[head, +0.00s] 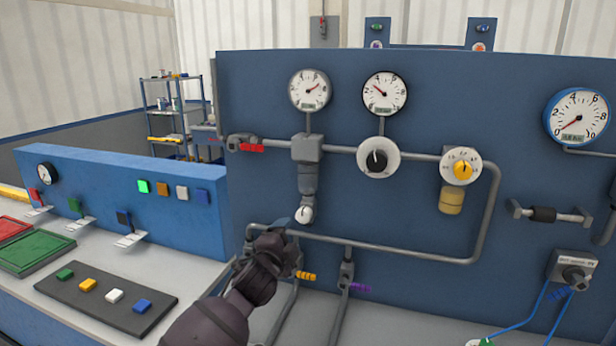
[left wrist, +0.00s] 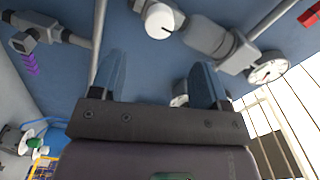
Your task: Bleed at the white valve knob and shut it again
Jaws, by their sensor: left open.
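The white valve knob (head: 304,214) sits at the lower end of the grey filter body (head: 307,178), below the left gauge on the blue panel. In the left wrist view the white knob (left wrist: 160,22) shows near the top, beyond the fingertips, with a dark mark on its face. My left gripper (head: 288,238) is just below and left of the knob in the head view. Its two blue fingers stand apart with nothing between them, also in the left wrist view (left wrist: 158,82). It appears apart from the knob. My right gripper is not in view.
A horizontal pipe (head: 400,247) runs close behind my left gripper. A red-handled valve (head: 246,145) is above left; orange (head: 305,276) and purple (head: 360,288) handles are below. A black-centred dial (head: 378,158) and a yellow knob (head: 462,169) lie right.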

